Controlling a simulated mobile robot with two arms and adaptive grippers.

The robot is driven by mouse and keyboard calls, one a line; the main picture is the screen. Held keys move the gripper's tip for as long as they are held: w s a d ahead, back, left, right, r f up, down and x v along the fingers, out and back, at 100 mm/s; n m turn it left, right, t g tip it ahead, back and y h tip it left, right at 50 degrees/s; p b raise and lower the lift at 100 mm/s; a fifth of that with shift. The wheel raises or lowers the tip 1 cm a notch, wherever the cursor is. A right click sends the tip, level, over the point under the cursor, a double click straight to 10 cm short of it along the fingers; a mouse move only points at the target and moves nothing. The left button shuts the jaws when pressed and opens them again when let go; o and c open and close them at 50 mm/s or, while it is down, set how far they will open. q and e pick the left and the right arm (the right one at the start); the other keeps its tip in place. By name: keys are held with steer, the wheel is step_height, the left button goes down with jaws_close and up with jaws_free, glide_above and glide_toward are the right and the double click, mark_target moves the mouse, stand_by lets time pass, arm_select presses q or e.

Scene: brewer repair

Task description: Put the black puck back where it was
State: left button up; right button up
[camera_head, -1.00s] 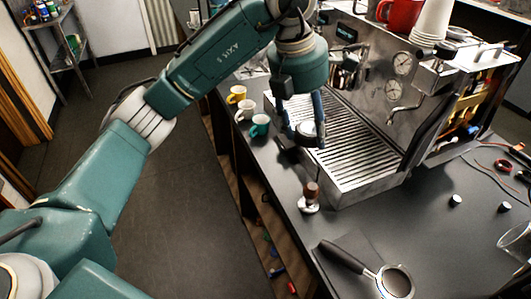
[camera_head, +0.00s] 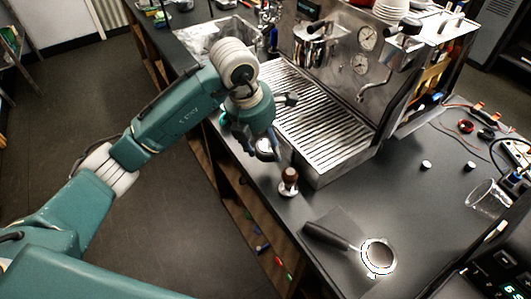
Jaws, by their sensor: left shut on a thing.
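My left gripper (camera_head: 263,143) is shut on a small round dark puck with a pale metallic top (camera_head: 266,149). It holds the puck over the counter's front edge, left of the espresso machine's drip tray (camera_head: 325,125). The fingers and hand hide part of the puck, and I cannot tell its exact height above the counter. A tamper with a brown handle (camera_head: 289,181) stands upright just to the right and nearer. A portafilter with a black handle (camera_head: 378,256) lies on a dark mat (camera_head: 343,228). My right gripper is not in view.
The espresso machine (camera_head: 350,60) fills the back of the counter. Two small black-and-white cylinders (camera_head: 426,165), a clear glass (camera_head: 486,197) and cables lie to the right. A black device with a lit display (camera_head: 495,270) is at lower right. Counter between portafilter and cylinders is clear.

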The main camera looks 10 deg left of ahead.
mark_target(266, 158)
arm_select(q)
steer(key=shift+d+f, duration=0.1)
steer(key=shift+f, duration=0.55)
step_height(266, 158, down, 3)
steer(key=shift+f+p, duration=0.1)
steer(key=shift+p, duration=0.4)
steer(key=shift+f, duration=0.3)
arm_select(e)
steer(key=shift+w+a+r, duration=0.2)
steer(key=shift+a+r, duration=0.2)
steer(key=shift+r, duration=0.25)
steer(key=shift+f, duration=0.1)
arm_select(q)
steer(key=shift+f, duration=0.2)
steer(key=o, duration=1.6)
steer(key=shift+c, duration=0.2)
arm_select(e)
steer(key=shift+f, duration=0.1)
arm_select(q)
steer(key=shift+r, duration=0.15)
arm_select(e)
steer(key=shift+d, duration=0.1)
